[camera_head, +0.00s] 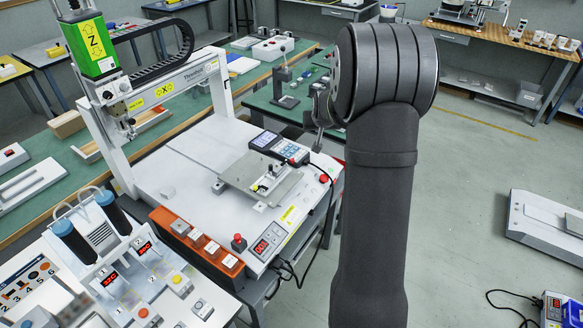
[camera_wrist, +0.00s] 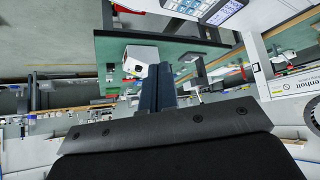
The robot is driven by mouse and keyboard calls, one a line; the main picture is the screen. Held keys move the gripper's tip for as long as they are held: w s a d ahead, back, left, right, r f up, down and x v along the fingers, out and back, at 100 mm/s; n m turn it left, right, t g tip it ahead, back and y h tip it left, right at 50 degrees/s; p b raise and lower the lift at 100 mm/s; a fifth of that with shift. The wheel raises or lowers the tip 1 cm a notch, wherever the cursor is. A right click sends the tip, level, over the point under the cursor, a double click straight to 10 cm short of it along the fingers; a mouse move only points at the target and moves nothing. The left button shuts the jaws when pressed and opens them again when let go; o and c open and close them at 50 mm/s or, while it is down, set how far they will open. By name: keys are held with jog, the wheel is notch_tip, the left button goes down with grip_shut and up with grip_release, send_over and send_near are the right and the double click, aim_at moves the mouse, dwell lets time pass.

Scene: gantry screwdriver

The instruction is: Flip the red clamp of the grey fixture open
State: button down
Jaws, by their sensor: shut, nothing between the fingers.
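The grey fixture (camera_head: 238,174) is a flat plate on the white bed of the gantry machine in the head view. Small dark and metallic parts and a yellow piece stand on it. I cannot make out a red clamp on it at this size. My gripper (camera_wrist: 158,72) is shut and empty in the wrist view, its two dark fingers together. In the head view, the end of my arm (camera_head: 318,105) shows beside the big dark joint, above and to the right of the fixture and apart from it. The fixture is not clearly in the wrist view.
A handheld keypad (camera_head: 279,147) lies just behind the fixture. The gantry frame (camera_head: 165,88) with a green Z unit (camera_head: 90,45) rises at the left. An orange button panel (camera_head: 195,243) and a red knob (camera_head: 239,242) are at the bed's front.

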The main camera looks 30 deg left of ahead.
notch_tip(320, 180, down, 6)
jog(key=w+n+t+y, duration=0.1)
jog(key=n+t, duration=0.1)
jog(key=n, duration=0.3)
jog(key=n+y, duration=0.6)
jog(key=n, duration=0.6)
send_near(288, 162)
jog(key=w+d, duration=0.2)
jog(key=s+d+f+n+y, duration=0.1)
jog(key=s+n+y, duration=0.3)
jog(key=s+n, duration=0.2)
jog(key=shift+s+d+f, duration=0.25)
jog(key=shift+s+f, duration=0.1)
jog(key=shift+s, duration=0.75)
jog(key=x, duration=0.9)
jog(key=shift+w+a+r, duration=0.15)
jog(key=shift+a, duration=0.15)
jog(key=w, duration=0.3)
jog(key=shift+w+d, duration=0.15)
jog(key=shift+d, duration=0.1)
jog(key=shift+w+d, duration=0.15)
jog(key=shift+w, duration=0.25)
